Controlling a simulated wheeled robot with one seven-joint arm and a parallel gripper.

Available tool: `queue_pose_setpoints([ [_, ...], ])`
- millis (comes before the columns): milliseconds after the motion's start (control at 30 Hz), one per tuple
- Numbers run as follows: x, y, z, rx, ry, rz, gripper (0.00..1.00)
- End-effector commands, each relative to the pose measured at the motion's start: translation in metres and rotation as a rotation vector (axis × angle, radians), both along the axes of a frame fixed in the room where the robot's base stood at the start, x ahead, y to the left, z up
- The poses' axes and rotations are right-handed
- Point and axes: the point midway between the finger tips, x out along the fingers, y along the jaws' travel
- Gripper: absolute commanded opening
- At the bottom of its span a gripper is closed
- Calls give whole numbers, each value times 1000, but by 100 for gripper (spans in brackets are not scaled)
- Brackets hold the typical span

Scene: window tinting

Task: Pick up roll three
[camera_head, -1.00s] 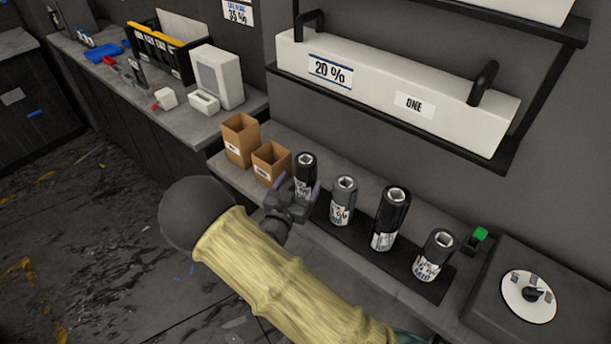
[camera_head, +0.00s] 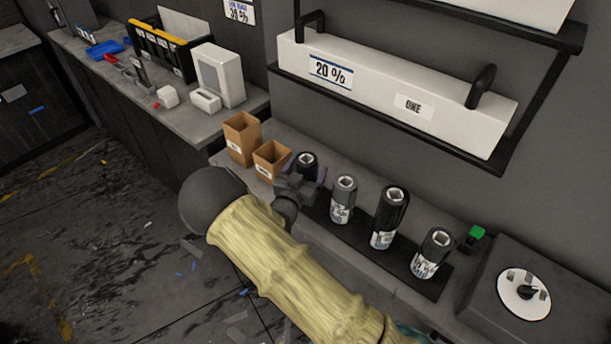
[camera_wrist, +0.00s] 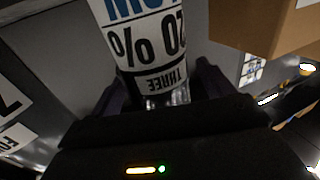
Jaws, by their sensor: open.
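Roll three is a dark, upright roll (camera_head: 306,160) at the left end of a row on a black mat (camera_head: 434,289). My gripper (camera_head: 303,177) is in front of it in the head view and hides its lower part. In the wrist view, roll three (camera_wrist: 150,40) shows a white label reading "20 %" and "THREE", upside down. The open fingers, in the wrist view too (camera_wrist: 162,88), are on either side of the roll's label end. I cannot tell whether they touch it.
A grey roll (camera_head: 343,202) and two black rolls (camera_head: 390,215) (camera_head: 433,254) stand to the right. Two open cardboard boxes (camera_head: 241,138) (camera_head: 270,160) stand close on the left. A shelf with a white "20 % ONE" box (camera_head: 440,108) overhangs behind. A dial unit (camera_head: 560,285) is at the far right.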

Motion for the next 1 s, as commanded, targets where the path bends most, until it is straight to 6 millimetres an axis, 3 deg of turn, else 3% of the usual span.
queue_pose_setpoints([
  [333,0,1,0,0,0,1,79],
  [600,0,1,0,0,0,1,26],
  [1000,0,1,9,2,-3,0,24],
])
